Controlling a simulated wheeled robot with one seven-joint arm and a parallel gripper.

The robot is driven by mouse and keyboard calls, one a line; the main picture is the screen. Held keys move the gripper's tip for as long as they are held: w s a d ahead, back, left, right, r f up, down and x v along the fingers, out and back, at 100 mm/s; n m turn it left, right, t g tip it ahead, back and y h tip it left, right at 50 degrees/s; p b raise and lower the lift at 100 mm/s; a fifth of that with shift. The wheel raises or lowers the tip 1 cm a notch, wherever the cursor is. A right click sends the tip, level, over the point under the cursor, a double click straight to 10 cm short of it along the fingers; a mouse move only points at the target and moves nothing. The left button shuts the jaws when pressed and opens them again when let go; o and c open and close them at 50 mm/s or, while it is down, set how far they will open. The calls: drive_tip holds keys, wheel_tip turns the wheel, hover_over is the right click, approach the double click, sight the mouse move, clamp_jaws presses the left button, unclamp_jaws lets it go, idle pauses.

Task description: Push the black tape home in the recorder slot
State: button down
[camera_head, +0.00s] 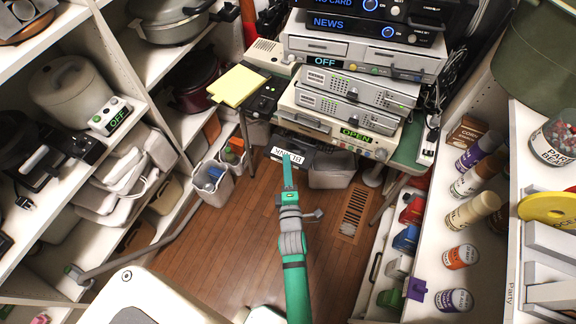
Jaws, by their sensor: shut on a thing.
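The black tape (297,142) has a white label with dark lettering, which reads upside down. It is at the front left of the beige recorder (325,131), whose green display reads OPEN. My gripper (287,163) comes up from below on a green and grey arm. Its narrow green fingertips are shut on the tape at the label and cover part of it. The tape's far end lies close to the recorder's front; I cannot tell whether it is inside the slot.
Silver devices (355,101) are stacked above the recorder on a green table. A yellow notepad (239,85) lies to the left. Grey bins (212,186) stand on the floor. Full shelves flank both sides. The wooden floor (232,240) is open around my arm.

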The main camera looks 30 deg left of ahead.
sight(295, 142)
drive_tip(key=shift+w+a, duration=0.15)
drive_tip(key=shift+w, duration=1.65)
drive_tip(key=shift+w+a, duration=0.15)
drive_tip(key=shift+w, duration=1.6)
drive_tip(key=shift+w+a, duration=0.15)
drive_tip(key=shift+w, duration=1.2)
drive_tip(key=shift+w+a, duration=0.1)
drive_tip(key=shift+w, duration=1.25)
drive_tip(key=c, duration=1.5)
unclamp_jaws()
drive_tip(key=shift+c, duration=0.2)
drive_tip(key=shift+d, duration=0.1)
drive_tip(key=shift+s+d, duration=0.15)
drive_tip(key=shift+s, duration=1.6)
drive_tip(key=shift+s+d, duration=0.1)
drive_tip(key=shift+s, duration=1.65)
